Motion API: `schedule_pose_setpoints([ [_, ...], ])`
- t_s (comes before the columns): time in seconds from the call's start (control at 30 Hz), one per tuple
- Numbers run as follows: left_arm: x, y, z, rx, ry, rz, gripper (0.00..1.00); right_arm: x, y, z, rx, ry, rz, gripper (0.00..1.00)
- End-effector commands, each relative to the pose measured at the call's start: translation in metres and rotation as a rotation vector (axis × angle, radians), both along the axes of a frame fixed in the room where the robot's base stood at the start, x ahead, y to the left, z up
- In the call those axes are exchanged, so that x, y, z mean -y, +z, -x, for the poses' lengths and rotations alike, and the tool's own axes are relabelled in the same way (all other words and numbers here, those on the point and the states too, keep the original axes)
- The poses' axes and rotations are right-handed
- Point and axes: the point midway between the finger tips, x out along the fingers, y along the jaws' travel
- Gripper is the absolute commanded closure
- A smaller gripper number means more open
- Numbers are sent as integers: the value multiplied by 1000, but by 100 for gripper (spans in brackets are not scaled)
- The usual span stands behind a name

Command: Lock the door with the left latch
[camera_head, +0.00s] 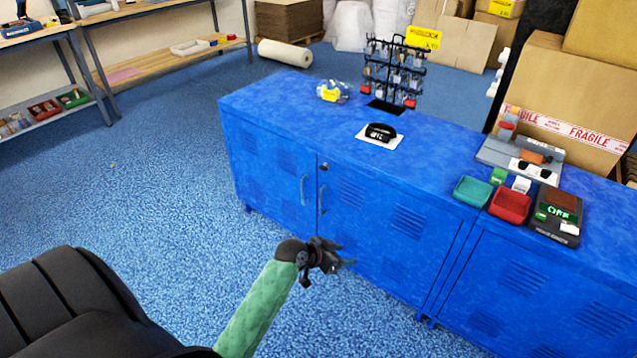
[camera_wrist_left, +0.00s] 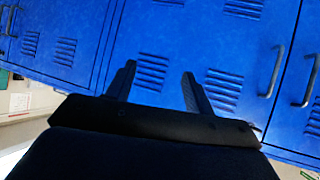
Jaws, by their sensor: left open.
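The blue metal cabinet (camera_head: 380,235) stands in front of me, and its doors look shut. Two upright handles, the left one (camera_head: 303,189) and the right one (camera_head: 322,200), flank a door seam. A small dark round fitting (camera_head: 323,167) sits above the right handle; I cannot tell whether it is the latch. My left gripper (camera_head: 338,260) is open and empty, in front of the lower doors and apart from the handles. In the left wrist view its fingers (camera_wrist_left: 158,85) spread before vented door panels, with both handles (camera_wrist_left: 271,85) to their right. My right gripper is not in view.
On the cabinet top are a padlock rack (camera_head: 392,72), a black item on a white card (camera_head: 381,133), a teal tray (camera_head: 473,191) and a red tray (camera_head: 510,204). Cartons (camera_head: 570,100) stand behind at right.

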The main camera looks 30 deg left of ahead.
Motion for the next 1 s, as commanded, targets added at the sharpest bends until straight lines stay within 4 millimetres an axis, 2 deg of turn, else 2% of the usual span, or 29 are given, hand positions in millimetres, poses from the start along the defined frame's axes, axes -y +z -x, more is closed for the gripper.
schedule_pose_setpoints([
  [0.03, -29, -6, -31, 83, 30, 13, 47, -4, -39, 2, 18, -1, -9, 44],
  [0.1, -69, 3, -66, 194, 77, 32, 47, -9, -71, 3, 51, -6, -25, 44],
  [0.2, -125, 20, -104, 337, 155, 52, 47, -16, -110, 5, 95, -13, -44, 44],
  [0.3, -173, 36, -130, 449, 232, 66, 47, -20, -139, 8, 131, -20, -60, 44],
  [0.43, -216, 52, -147, 538, 305, 78, 47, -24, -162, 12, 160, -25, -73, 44],
  [0.5, -228, 57, -151, 564, 328, 80, 47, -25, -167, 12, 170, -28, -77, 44],
  [0.6, -236, 61, -156, 579, 343, 81, 47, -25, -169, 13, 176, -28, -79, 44],
  [0.77, -234, 62, -170, 580, 344, 83, 47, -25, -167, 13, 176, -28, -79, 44],
  [1.0, -232, 62, -202, 579, 343, 84, 47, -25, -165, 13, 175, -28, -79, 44],
])
